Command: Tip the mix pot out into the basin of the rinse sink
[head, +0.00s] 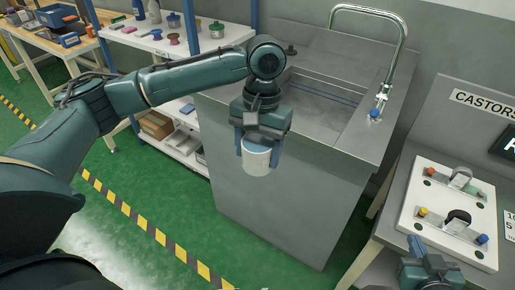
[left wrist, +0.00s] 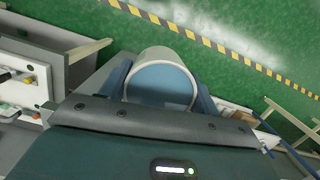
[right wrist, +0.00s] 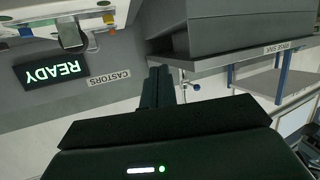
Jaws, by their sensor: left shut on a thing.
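My left gripper (head: 258,140) is shut on the mix pot (head: 257,161), a white cylinder, and holds it in the air in front of the sink's front face. In the left wrist view the pot (left wrist: 160,54) sits between the fingers, its round opening showing blue inside. The rinse sink (head: 265,200) is a grey steel cabinet; its basin (head: 318,112) is recessed in the top, behind the pot and partly hidden by my left arm. My right gripper (head: 427,254) is empty by the right-hand bench; its fingers look together in the right wrist view (right wrist: 160,85).
A curved tap (head: 395,55) rises at the sink's back right. A bench with a white fixture board (head: 445,215) stands at right. A shelf unit (head: 165,40) with small items stands left of the sink. Green floor with a yellow-black stripe (head: 150,228) is clear in front.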

